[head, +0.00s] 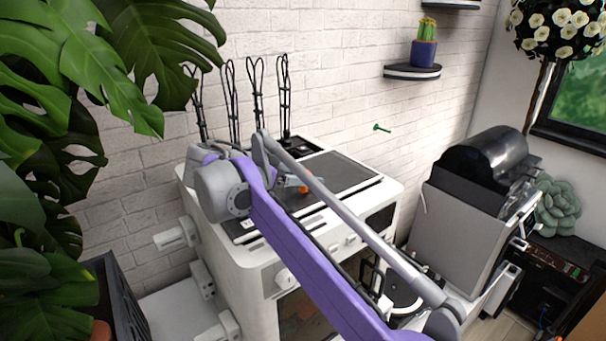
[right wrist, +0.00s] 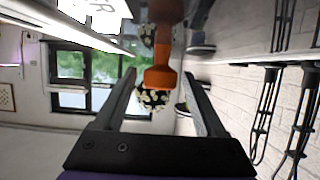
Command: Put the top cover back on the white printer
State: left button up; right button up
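A large white boxy machine (head: 255,262) with a white front stands against the brick wall in the head view. A dark flat panel (head: 342,172) lies on its top; I cannot tell whether this is a separate cover. My right gripper (head: 296,183) is low over the machine's top, beside a small orange piece (head: 304,189). In the right wrist view the orange piece (right wrist: 162,78) shows between the open fingers, with gaps on both sides. My arm hides part of the machine's top and front. My left gripper is not in view.
A grey machine (head: 455,235) with a smoky dark curved lid (head: 485,160) stands at the right. A large leafy plant (head: 50,120) fills the left side. Black cable loops (head: 255,95) rise behind the white machine. A wall shelf (head: 412,72) holds a potted cactus (head: 425,50).

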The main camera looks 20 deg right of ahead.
jog(key=shift+r, duration=0.15)
jog(key=p+v, duration=0.1)
jog(key=v, duration=1.1)
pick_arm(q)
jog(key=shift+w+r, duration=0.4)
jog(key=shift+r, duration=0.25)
